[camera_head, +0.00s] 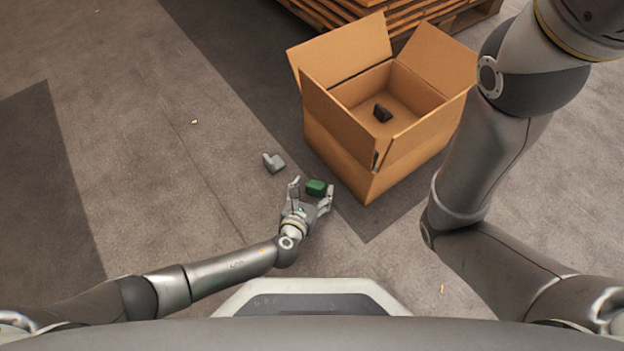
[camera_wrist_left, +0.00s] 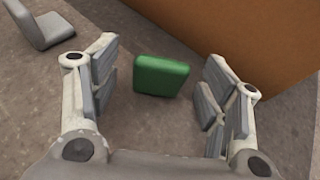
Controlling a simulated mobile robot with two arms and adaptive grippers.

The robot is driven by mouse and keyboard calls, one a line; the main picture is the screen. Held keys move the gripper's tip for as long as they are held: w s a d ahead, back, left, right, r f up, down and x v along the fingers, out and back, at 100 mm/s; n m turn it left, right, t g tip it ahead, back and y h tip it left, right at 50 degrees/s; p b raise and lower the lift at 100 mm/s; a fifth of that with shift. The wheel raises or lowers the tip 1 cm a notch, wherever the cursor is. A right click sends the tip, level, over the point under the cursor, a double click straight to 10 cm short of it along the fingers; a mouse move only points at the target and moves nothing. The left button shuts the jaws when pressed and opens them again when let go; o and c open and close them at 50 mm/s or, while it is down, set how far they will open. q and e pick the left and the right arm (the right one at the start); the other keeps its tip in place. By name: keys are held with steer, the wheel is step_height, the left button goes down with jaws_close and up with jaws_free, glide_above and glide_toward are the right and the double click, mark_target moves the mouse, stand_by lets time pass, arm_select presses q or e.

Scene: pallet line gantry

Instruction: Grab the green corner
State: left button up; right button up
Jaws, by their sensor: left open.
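The green corner (camera_head: 316,187) is a small green block on the floor, close to the near left side of the cardboard box. My left gripper (camera_head: 312,190) is open, with its fingers on either side of the green corner in the head view. In the left wrist view the green corner (camera_wrist_left: 161,75) shows between and beyond the two open fingers (camera_wrist_left: 162,92), with gaps on both sides and no visible contact. My right arm shows at the right of the head view, but its gripper is out of view.
An open cardboard box (camera_head: 341,150) stands just beyond the green corner, with a dark piece (camera_head: 382,113) inside. A grey corner piece (camera_head: 273,162) lies on the floor to the left. Stacked wooden pallets (camera_head: 345,12) are at the back. The floor at left is mostly clear.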

arm_select(q)
steer(key=shift+s, duration=0.1)
steer(key=shift+c, duration=0.5)
steer(key=c, duration=0.9)
steer(key=shift+r, duration=0.15)
